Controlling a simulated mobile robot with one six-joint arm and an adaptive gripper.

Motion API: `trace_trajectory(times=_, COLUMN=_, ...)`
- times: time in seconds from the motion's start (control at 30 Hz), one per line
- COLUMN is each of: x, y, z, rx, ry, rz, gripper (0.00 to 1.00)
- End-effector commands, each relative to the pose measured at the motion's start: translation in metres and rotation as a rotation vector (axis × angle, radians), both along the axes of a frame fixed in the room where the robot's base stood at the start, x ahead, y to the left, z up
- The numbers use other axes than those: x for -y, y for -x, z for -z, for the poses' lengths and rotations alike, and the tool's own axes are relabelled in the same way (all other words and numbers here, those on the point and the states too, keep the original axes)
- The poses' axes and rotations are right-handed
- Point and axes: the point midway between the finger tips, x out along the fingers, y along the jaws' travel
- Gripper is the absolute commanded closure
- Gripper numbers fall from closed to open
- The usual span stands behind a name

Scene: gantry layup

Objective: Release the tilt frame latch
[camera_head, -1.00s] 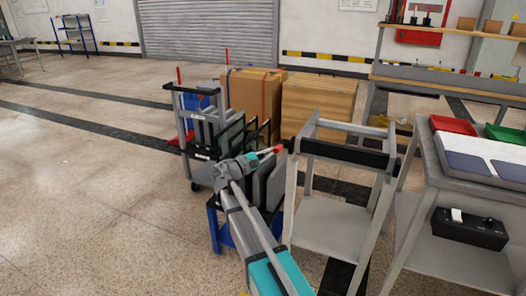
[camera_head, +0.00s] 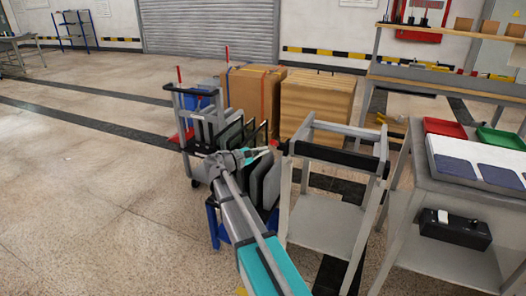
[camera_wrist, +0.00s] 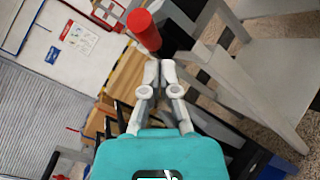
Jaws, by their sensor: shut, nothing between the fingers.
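The tilt frame (camera_head: 335,157) is a grey stand with a black bar across its front top, right of centre in the head view. In the wrist view, a red cylindrical knob (camera_wrist: 144,30) on a dark part of the frame lies just beyond my fingertips. I take it to be the latch handle. My gripper (camera_wrist: 159,68) is shut and empty, its fingertips close together below the knob; contact cannot be told.
A grey table (camera_head: 432,170) with red and green trays is close on the right. The floor at left is clear.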

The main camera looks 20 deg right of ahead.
Motion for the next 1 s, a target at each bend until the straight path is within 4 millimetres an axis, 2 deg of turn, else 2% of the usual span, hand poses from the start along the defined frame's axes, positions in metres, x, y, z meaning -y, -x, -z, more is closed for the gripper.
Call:
trace_trajectory(times=0.33, x=-0.035, y=-0.012, z=0.019, rx=-0.002, ry=0.0, rz=-0.009, gripper=1.0)
trace_trajectory(times=0.73, x=-0.101, y=-0.005, z=0.006, rx=-0.001, ry=0.0, rz=-0.013, gripper=1.0)
trace_trajectory(times=1.0, x=-0.129, y=-0.002, z=0.003, rx=-0.001, ry=0.0, rz=-0.012, gripper=1.0)
